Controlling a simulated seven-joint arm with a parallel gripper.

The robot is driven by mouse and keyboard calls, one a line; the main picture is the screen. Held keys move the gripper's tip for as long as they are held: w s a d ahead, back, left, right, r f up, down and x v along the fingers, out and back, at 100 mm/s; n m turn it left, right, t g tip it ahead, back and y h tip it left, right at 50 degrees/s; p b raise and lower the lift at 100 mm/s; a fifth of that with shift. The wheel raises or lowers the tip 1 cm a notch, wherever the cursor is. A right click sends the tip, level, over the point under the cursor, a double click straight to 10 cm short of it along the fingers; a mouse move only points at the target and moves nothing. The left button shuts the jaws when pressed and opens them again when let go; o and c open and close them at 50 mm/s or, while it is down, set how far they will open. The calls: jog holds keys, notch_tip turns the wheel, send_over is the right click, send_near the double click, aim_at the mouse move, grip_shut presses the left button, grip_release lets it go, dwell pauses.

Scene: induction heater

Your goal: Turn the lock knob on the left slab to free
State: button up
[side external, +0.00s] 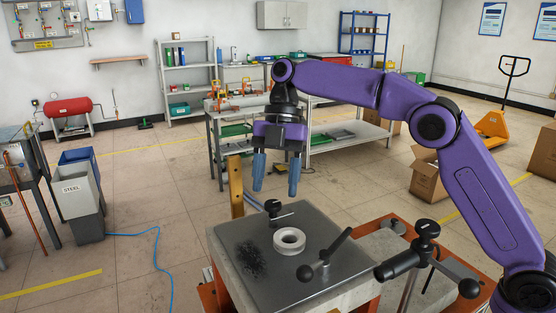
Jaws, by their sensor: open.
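The left slab (232,232) is a pale block with a dark grey plate on top, in the lower middle of the side external view. A small black knob on a short stem (273,208) stands near its back edge. A black lever with a round hub (306,272) is at its front right. I cannot tell from this view which of the two is the lock knob. My gripper (276,186) hangs above the back of the slab, blue fingers pointing down, open and empty. It is above the small knob and apart from it.
A pale metal ring (289,241) lies on the plate. A wooden upright (236,186) stands behind the slab. To the right are a second pale slab (372,254) and a black handle assembly (427,229). The air around my gripper is clear.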

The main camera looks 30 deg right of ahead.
jog(key=shift+v, duration=2.4)
jog(key=shift+s+d, duration=0.1)
jog(key=s+d+f+m+t+h, duration=0.1)
jog(key=s+d+f+m, duration=0.2)
jog(key=s+d+m, duration=0.5)
jog(key=s+d+f+m+t+h, duration=0.1)
jog(key=s+d+f+m+h, duration=0.1)
jog(key=s+d+m, duration=0.65)
jog(key=s+d+f+n, duration=0.1)
jog(key=s+d+f, duration=0.1)
jog(key=s+f, duration=0.4)
jog(key=s+d+f+n+t, duration=0.1)
jog(key=s+f, duration=0.4)
jog(key=s, duration=0.6)
jog(key=shift+s+d+f, duration=0.4)
jog(key=shift+d, duration=0.1)
